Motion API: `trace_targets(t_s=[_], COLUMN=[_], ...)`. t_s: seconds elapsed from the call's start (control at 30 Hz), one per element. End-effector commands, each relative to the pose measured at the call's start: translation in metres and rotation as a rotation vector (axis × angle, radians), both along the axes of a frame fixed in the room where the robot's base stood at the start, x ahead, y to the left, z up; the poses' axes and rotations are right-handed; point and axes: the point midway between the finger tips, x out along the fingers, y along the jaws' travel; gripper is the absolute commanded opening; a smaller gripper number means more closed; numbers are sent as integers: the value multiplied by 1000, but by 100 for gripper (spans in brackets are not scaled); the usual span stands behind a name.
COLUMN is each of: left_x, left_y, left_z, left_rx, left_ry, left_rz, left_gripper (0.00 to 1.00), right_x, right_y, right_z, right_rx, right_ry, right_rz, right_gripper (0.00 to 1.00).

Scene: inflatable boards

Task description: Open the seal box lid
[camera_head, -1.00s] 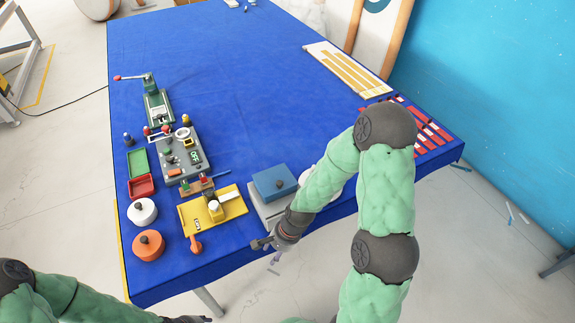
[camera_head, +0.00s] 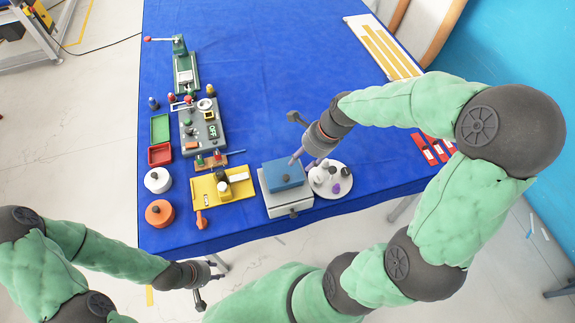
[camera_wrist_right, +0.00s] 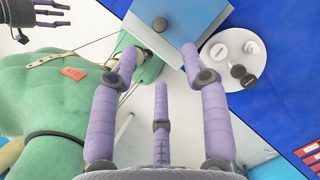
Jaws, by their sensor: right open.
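The seal box (camera_head: 288,205) is a light grey box near the table's front edge, with a blue lid (camera_head: 278,173) on top. A dark round knob (camera_head: 283,178) stands on the lid. The lid also shows at the top of the right wrist view (camera_wrist_right: 185,12). My right gripper (camera_head: 297,155), with purple fingers, is open and empty beside the lid's far right corner. In the right wrist view its fingers (camera_wrist_right: 160,65) are spread below the lid, and the knob is not between them. My left gripper (camera_head: 214,272) is open and empty in front of the table edge.
A round white plate (camera_head: 343,186) with small knobs stands close right of the box. A yellow tray (camera_head: 238,189) stands to its left. A grey panel (camera_head: 203,128), red and green trays and round pots lie farther left. The blue table's middle is clear.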

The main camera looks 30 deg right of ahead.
Motion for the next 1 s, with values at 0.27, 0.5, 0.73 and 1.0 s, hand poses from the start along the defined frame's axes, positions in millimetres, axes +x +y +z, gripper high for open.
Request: trace_targets(t_s=[0.27,0.5,0.73,1.0], left_x=[0,0,0,0], left_y=[0,0,0,0], left_z=[-7,-12,-15,-15], left_rx=[0,0,0,0], left_ry=[1,1,1,0], left_rz=[0,0,0,0], left_gripper=[40,40,40,40], right_x=[9,17,23,23], right_y=[15,26,32,32], right_z=[-43,-79,-95,-97], right_rx=[1,1,-1,-1], right_ry=[5,4,0,0], right_rz=[6,6,5,5], right_gripper=[46,46,46,46])
